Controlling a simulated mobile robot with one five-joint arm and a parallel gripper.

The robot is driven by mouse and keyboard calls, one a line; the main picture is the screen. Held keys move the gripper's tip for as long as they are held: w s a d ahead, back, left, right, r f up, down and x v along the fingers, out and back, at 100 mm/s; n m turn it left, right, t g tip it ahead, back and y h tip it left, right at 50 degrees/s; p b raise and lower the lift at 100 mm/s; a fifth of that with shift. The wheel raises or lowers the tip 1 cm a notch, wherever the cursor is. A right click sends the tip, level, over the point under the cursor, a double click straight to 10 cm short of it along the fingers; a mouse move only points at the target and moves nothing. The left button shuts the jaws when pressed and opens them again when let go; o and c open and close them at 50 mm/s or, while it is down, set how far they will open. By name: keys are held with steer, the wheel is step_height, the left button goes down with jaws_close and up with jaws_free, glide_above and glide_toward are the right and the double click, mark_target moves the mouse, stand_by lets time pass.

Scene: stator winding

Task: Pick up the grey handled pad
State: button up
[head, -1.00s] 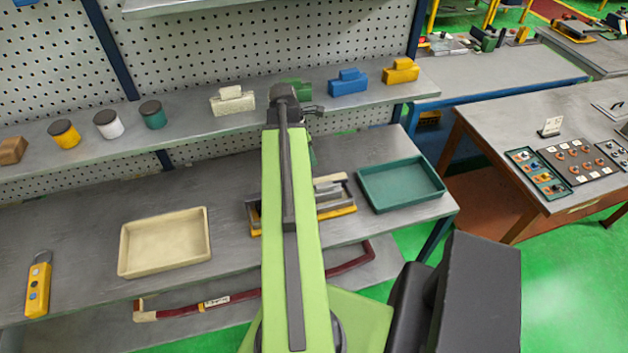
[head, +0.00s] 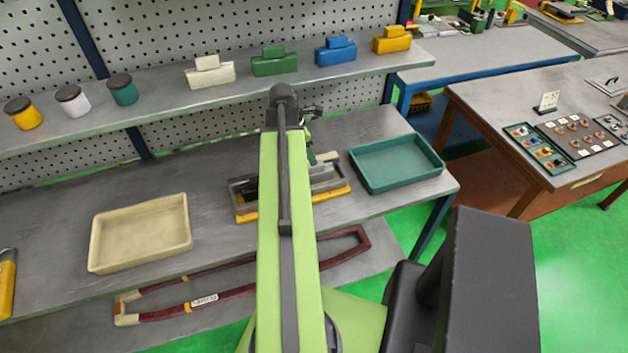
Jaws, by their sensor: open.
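No pad that is plainly grey shows. Several block-shaped handled pads stand in a row on the upper shelf: an off-white one (head: 210,73), a green one (head: 274,62), a blue one (head: 335,50) and a yellow one (head: 391,40). The off-white one is the palest, nearest to grey. My gripper (head: 311,122) is open at the far end of my green arm, in front of and below the shelf edge, over the bench. It is small and partly hidden by my arm's end. It is apart from all the pads.
Yellow, white and teal jars (head: 70,100) stand at the shelf's left. On the bench (head: 60,215) are a beige tray (head: 96,262), a fixture with a yellow base (head: 247,216) behind my arm, and a teal tray (head: 366,190). A dark red frame (head: 236,294) lies lower down. A pegboard rises behind.

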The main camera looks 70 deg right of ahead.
mark_target(315, 173)
steer(key=b+x, duration=0.5)
steer(key=shift+s+a+f, duration=0.15)
steer(key=shift+s, duration=0.05)
jaws_close()
stand_by(1.1)
